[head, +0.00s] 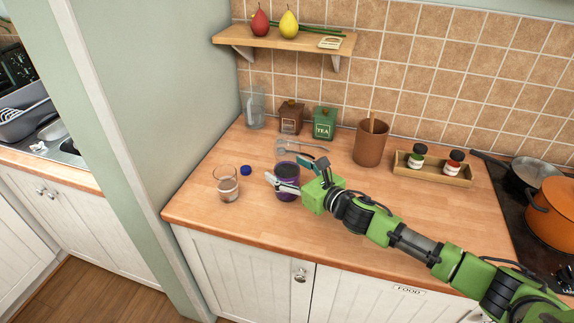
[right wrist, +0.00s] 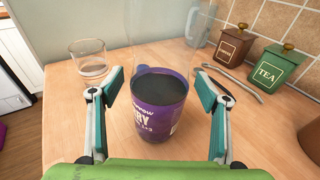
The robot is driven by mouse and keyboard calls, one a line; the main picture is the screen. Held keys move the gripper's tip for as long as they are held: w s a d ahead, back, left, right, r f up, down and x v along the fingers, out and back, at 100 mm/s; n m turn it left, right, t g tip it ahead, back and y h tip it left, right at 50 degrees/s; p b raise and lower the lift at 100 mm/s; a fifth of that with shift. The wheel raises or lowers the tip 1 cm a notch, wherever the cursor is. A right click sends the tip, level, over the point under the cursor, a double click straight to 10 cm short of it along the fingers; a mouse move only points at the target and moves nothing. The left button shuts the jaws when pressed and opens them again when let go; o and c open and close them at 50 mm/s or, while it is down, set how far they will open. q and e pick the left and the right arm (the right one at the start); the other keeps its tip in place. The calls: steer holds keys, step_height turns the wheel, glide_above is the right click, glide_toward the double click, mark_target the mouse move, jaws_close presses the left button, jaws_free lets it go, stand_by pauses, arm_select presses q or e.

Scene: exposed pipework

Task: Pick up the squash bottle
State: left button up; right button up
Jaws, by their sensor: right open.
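The squash bottle (head: 287,187) appears to be the purple-labelled container with dark contents, standing upright on the wooden counter; any clear upper part is hard to make out. In the right wrist view the bottle (right wrist: 159,104) is centred between my fingers, its label partly readable. My right gripper (head: 291,175) is open and empty. Its fingers (right wrist: 160,88) are on either side of the bottle's width, with a visible gap on each side. I cannot tell how far the bottle sits between them. My left gripper is not in view.
A glass (head: 228,186) and a small blue cap (head: 246,170) are left of the bottle. Tongs (head: 300,145), a brown canister (head: 291,118) and a green tea canister (head: 324,122) are behind. A brown pot (head: 370,143) stands right. The front counter is clear.

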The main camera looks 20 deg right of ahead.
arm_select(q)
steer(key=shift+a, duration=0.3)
arm_select(e)
steer(key=shift+w+a, duration=0.1)
steer(key=shift+w, duration=0.05)
steer(key=c, duration=1.5)
steer(key=shift+c, duration=0.2)
steer(key=shift+r, duration=0.15)
